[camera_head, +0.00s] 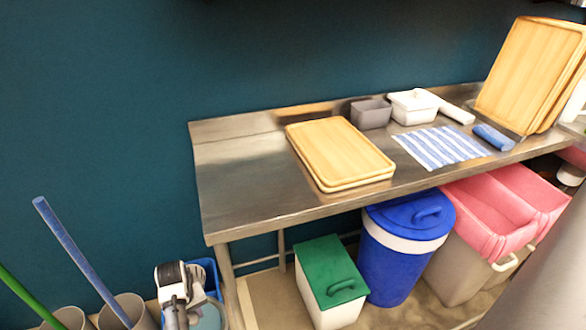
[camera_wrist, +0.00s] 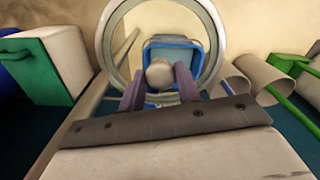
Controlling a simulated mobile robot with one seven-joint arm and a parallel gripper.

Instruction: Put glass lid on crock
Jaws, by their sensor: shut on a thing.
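The glass lid (camera_wrist: 106,40) fills the upper middle of the wrist view as a clear disc with a pale rim. Its round knob (camera_wrist: 158,73) is between the fingers of my gripper (camera_wrist: 160,80), which is shut on it. The lid is held in the air, with floor and a blue bin seen through the glass. In the head view my wrist is at the bottom left, off the left end of the table, and the fingertips are hard to make out. I cannot make out a crock in either view.
A steel table (camera_head: 240,184) carries wooden boards (camera_head: 340,152), a grey tub (camera_head: 371,114), a white container (camera_head: 413,106) and a striped cloth (camera_head: 440,146). Green (camera_head: 331,283), blue (camera_head: 398,262) and pink-lined (camera_head: 465,270) bins stand below. The table's left end is clear.

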